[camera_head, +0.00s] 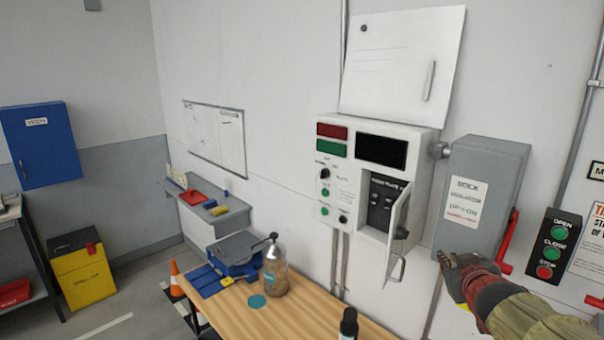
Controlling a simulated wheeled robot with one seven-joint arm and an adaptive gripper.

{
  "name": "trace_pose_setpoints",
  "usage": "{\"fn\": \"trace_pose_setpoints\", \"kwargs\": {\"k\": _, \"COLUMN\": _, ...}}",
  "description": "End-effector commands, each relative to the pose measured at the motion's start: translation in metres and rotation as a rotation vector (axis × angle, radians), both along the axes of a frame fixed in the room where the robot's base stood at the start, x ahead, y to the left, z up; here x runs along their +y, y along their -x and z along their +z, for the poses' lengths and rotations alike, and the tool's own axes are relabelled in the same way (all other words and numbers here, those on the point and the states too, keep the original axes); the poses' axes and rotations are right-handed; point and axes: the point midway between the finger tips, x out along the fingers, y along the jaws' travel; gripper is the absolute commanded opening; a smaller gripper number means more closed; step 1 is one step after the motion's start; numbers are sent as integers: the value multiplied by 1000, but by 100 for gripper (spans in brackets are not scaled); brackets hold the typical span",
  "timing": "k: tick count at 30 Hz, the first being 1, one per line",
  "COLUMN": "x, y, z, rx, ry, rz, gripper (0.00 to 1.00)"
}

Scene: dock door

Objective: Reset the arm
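My gripper (452,258) is at the lower right, at the end of my arm, which reaches in from the bottom right corner. It is in front of the lower left part of a grey isolator box (485,160) labelled DOCK. The fingers are small and dark here, and I cannot tell whether they are open or shut. I see no object clearly held. The box's red lever (510,238) is on its right side and points down; my gripper is left of it and looks apart from it.
A white control panel (332,185) has a small door (397,212) standing open beside my gripper. A button station (552,250) is at the right.

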Motion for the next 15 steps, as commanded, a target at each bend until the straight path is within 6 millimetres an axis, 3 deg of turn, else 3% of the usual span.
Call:
{"fn": "trace_pose_setpoints", "kwargs": {"k": 9, "x": 79, "y": 168, "z": -89, "rx": 350, "ry": -196, "rz": -127, "gripper": 12}}
{"fn": "trace_pose_setpoints", "kwargs": {"k": 15, "x": 131, "y": 254, "z": -138, "rx": 551, "ry": -304, "rz": -79, "gripper": 12}}
